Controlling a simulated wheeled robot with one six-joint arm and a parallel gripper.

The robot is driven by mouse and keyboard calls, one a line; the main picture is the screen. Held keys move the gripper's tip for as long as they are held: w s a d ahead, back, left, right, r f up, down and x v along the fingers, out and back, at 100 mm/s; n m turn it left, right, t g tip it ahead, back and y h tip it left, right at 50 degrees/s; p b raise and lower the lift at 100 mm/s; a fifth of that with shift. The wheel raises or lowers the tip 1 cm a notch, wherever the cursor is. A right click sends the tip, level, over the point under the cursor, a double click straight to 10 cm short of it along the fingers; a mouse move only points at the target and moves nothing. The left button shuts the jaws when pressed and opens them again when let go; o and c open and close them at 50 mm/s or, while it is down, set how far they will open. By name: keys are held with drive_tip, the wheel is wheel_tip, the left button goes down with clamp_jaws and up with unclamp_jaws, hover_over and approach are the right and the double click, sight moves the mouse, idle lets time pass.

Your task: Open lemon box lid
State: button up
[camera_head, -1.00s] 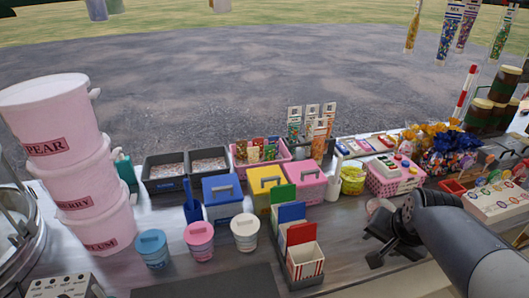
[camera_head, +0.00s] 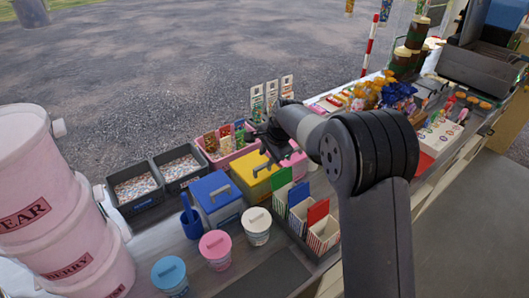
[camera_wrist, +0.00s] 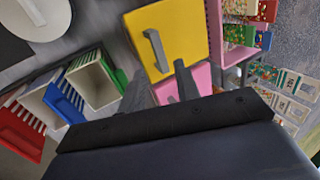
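The lemon box has a flat yellow lid (camera_head: 247,179) with a grey bar handle (camera_head: 262,170), and the lid is shut. It stands between a blue-lidded box (camera_head: 212,188) and a pink-lidded box. In the wrist view the yellow lid (camera_wrist: 183,32) and its handle (camera_wrist: 152,48) lie just beyond my fingertips. My gripper (camera_head: 264,156) is over the back part of the yellow lid in the head view. In the wrist view my gripper (camera_wrist: 160,72) is open, its two fingers apart with nothing held. The handle's near end shows between the fingertips; I cannot tell the height gap.
The pink-lidded box (camera_wrist: 196,80) is partly hidden behind my fingers. Paper-bag holders with green, blue and red backs (camera_head: 299,210) stand in front. A pink crate (camera_head: 208,151) with small packets is behind. Lidded tubs (camera_head: 216,250) stand at the front left.

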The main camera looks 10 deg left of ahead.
sight(263, 166)
drive_tip(key=b+x, duration=0.3)
drive_tip(key=x, duration=0.5)
drive_tip(key=shift+d, duration=0.1)
drive_tip(key=shift+f, duration=0.1)
drive_tip(key=shift+s, duration=0.1)
drive_tip(key=shift+c, duration=0.4)
